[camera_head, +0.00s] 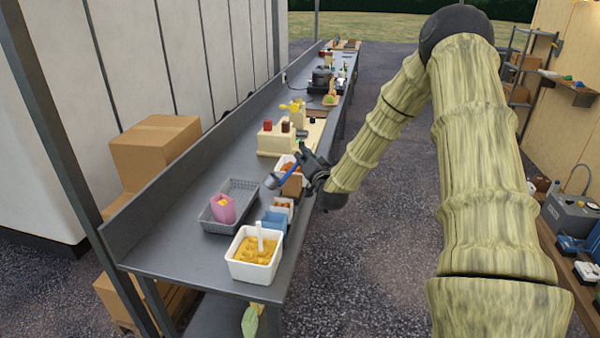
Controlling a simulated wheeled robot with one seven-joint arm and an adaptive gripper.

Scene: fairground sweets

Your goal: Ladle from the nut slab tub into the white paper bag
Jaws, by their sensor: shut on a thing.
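My gripper (300,166) is over the counter's right edge, shut on a ladle (274,181) with a blue handle. The ladle's bowl hangs to the left, above the counter; I cannot tell whether anything is in it. A white tub (284,160) stands just behind the ladle, partly hidden by it and the gripper. A brown block-like thing (291,186) shows just below the handle. I cannot tell which tub holds nut slab. No white paper bag is clear; a pink bag-like container (223,208) stands in a grey basket (245,186) left of the ladle.
A white tub (236,270) of yellow food with an upright white handle stands at the counter's near end. Blue containers (272,221) and a small white tub (289,203) stand behind it. The counter (190,250) is clear at left. Cardboard boxes (155,150) stand beyond its left edge.

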